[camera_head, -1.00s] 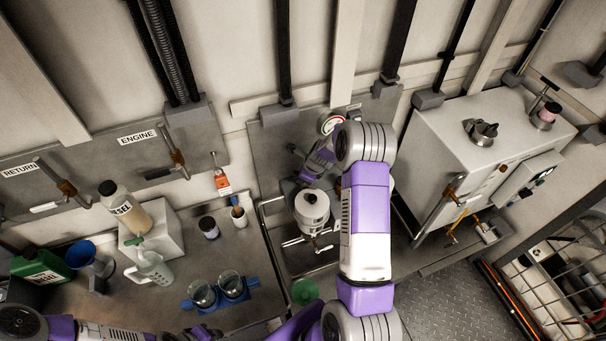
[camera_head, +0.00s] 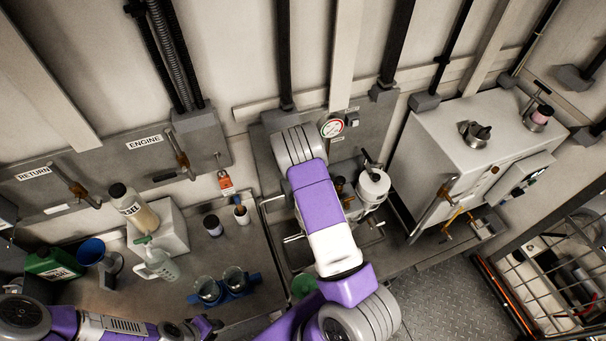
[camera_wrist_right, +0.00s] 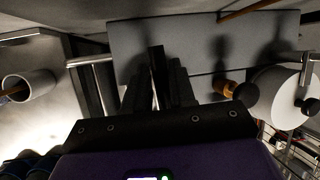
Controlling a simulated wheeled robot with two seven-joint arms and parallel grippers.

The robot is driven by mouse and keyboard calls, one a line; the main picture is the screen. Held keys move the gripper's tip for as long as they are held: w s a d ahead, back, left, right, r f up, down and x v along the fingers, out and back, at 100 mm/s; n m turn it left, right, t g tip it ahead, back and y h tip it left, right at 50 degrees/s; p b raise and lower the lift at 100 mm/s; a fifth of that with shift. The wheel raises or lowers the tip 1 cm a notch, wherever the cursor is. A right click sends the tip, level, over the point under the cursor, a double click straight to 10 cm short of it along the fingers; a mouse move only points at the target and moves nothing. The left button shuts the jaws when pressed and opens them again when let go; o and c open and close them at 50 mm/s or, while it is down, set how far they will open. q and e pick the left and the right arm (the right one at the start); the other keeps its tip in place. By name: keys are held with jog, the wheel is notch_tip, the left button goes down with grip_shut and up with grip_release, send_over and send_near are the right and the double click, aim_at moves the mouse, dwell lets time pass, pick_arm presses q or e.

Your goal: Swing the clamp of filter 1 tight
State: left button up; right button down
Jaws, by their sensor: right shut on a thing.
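A white filter canister (camera_head: 373,187) with a dark handle on top stands on the bench right of my right arm in the head view. It also shows in the right wrist view (camera_wrist_right: 285,97) at the right, with a brass fitting (camera_wrist_right: 230,88) beside it. My right gripper (camera_wrist_right: 160,95) is shut on a dark upright part (camera_wrist_right: 157,68), in front of the grey panel. In the head view my right arm hides this gripper and the place around it. I cannot tell the filter number or the clamp's angle. My left gripper (camera_head: 205,327) is at the lower left, its jaws unclear.
A gauge (camera_head: 332,128) sits on the grey panel behind. A white cabinet (camera_head: 470,145) stands at the right.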

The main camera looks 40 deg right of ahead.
jog(key=shift+m, duration=0.4)
jog(key=c, duration=1)
grip_release()
jog(key=shift+a, duration=0.1)
jog(key=v, duration=0.7)
jog(key=shift+a+r, duration=0.15)
jog(key=shift+r, duration=0.05)
jog(key=shift+s, duration=0.1)
